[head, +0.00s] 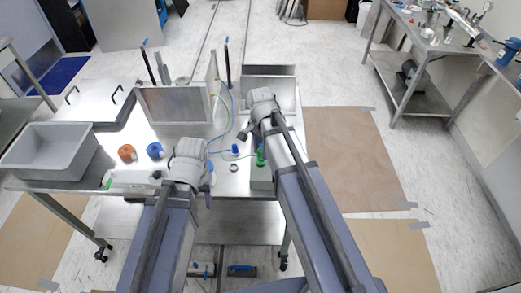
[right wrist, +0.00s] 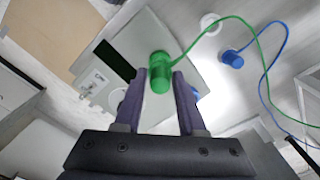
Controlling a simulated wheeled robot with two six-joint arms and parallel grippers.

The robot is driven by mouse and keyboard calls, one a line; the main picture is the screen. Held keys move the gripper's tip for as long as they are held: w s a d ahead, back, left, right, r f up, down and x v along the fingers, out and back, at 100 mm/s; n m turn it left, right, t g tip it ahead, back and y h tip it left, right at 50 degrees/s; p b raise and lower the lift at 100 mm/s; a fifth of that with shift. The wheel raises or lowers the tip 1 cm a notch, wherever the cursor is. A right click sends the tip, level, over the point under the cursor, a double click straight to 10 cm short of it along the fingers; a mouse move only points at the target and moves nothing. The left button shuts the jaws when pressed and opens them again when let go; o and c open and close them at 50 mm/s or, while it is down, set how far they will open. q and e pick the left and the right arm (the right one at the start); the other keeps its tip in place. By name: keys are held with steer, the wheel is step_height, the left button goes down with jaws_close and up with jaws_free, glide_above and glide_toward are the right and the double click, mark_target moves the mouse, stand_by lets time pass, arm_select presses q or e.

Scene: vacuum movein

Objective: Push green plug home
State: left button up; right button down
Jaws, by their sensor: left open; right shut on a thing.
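The green plug (right wrist: 159,72) is between the fingertips of my right gripper (right wrist: 158,80), which is shut on it; its green cable leads off to the right. In the head view the plug (head: 260,158) stands at the top of a small grey box (head: 262,178) near the table's front right. I cannot tell how deep it sits in the box. In the right wrist view the grey box (right wrist: 105,88) has a dark slot and a pale socket plate. My left gripper (head: 207,192) is at the table's front edge, left of the box, its fingers mostly hidden by its wrist.
A small ring (head: 234,168) is nearby. Metal chambers (head: 174,108) stand behind. Orange (head: 126,152) and blue (head: 155,150) rolls and a grey bin (head: 50,150) are at left.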

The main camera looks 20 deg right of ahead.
mark_target(260, 156)
steer(key=shift+f, duration=0.15)
steer(key=shift+f+b, duration=0.35)
steer(key=shift+b, duration=0.15)
steer(key=shift+f, duration=0.25)
stand_by(0.5)
steer(key=shift+f+b, duration=0.35)
steer(key=shift+b, duration=0.25)
steer(key=shift+f+b, duration=0.4)
stand_by(1.7)
steer(key=shift+s, duration=0.1)
stand_by(0.7)
steer(key=shift+c, duration=2.1)
jaws_free()
steer(key=shift+o, duration=0.3)
steer(key=shift+f, duration=0.1)
steer(key=o, duration=0.4)
steer(key=shift+c, duration=0.2)
